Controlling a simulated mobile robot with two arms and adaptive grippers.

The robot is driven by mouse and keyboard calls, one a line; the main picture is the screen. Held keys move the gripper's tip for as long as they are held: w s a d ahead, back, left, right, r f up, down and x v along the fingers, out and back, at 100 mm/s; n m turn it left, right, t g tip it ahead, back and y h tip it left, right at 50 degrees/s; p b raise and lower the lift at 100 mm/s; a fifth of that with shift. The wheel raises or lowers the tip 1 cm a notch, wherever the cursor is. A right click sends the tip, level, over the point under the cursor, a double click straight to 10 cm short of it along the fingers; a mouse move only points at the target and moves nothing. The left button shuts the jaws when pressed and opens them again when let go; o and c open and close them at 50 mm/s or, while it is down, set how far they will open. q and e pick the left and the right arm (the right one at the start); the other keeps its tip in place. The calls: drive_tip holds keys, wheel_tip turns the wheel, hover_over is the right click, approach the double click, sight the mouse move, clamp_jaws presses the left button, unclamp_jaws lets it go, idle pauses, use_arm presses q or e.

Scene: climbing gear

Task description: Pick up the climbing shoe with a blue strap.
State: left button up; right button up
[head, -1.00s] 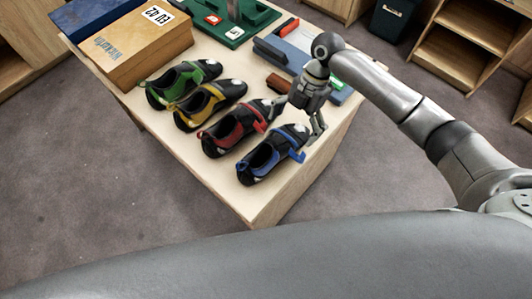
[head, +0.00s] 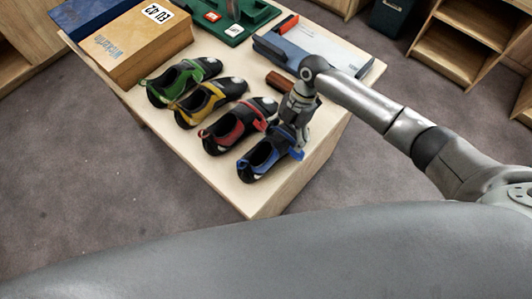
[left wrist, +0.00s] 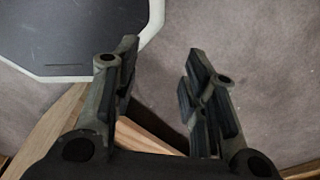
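The black climbing shoe with a blue strap (head: 257,160) stands on the wooden table, nearest the front edge of the row in the head view. My right gripper (head: 297,145) is down at its toe end, with the fingers over or beside the toe. The fingers partly hide the toe, and I cannot tell whether they have closed on it. My left gripper (left wrist: 161,55) shows only in the left wrist view; its two fingers are apart with nothing between them.
Shoes with red (head: 232,130), yellow (head: 204,103) and green (head: 178,82) straps stand in a row beside it. A brown brush-like block (head: 280,83) lies behind my right gripper. A cardboard box (head: 140,50), a green tray (head: 255,15) and a grey-blue case (head: 345,55) are further back.

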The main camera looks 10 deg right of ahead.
drive_tip(key=c, duration=0.5)
drive_tip(key=shift+r, duration=0.1)
